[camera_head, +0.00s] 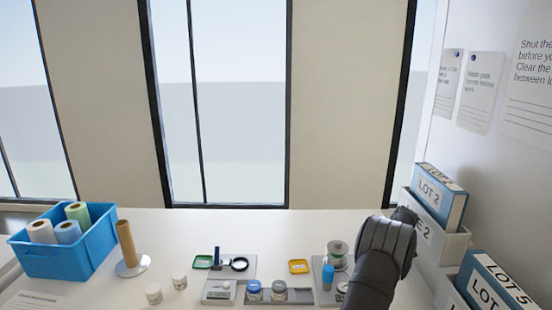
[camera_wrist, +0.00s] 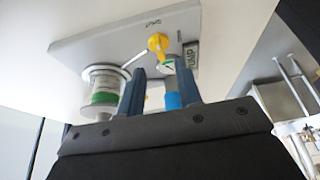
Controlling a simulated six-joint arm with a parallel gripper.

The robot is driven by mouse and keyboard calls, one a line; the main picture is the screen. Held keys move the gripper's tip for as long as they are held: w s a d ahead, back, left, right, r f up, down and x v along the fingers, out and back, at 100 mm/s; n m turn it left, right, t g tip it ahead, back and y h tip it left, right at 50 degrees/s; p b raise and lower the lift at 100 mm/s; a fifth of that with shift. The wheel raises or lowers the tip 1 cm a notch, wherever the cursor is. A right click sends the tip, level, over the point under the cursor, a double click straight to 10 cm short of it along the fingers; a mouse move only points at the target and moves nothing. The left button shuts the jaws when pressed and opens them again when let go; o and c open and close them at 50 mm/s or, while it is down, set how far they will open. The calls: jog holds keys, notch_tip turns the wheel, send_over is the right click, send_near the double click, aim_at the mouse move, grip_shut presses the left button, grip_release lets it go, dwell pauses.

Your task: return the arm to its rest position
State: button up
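My gripper (camera_wrist: 161,82) shows in the wrist view with its two blue-grey fingers apart and nothing seen held between them. Past the fingers is a grey pump plate (camera_wrist: 85,50) with a yellow lever (camera_wrist: 158,42), a clear jar with a green band (camera_wrist: 104,95) and a blue part (camera_wrist: 173,101). I cannot tell whether the fingers touch any of these. In the head view my dark arm (camera_head: 377,265) stands at the right of the table, beside the plate (camera_head: 318,266), the jar (camera_head: 337,252) and the blue part (camera_head: 328,278). My fingertips are hidden there.
White bins with boxes labelled LOT 2 (camera_head: 436,196) and LOT 5 (camera_head: 497,287) stand close right of my arm. A blue crate (camera_head: 75,262) holds rolls at left. The table's back is clear.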

jog(key=x, duration=0.5)
jog(key=shift+a+f, duration=0.1)
jog(key=shift+f, duration=0.2)
jog(key=shift+s+r+m+t, duration=0.15)
jog(key=shift+m+t, duration=0.15)
jog(key=shift+m, duration=0.6)
jog(key=m+t, duration=0.1)
jog(key=m, duration=0.1)
jog(key=m+h, duration=0.1)
jog(key=m, duration=0.2)
jog(key=shift+s+t, duration=0.2)
jog(key=shift+t, duration=0.2)
jog(key=m, duration=0.2)
jog(key=m+t+h, duration=0.1)
jog(key=m, duration=0.3)
jog(key=shift+s+a+t+h, duration=0.15)
jog(key=shift+a+t+h, duration=0.15)
jog(key=shift+t, duration=0.1)
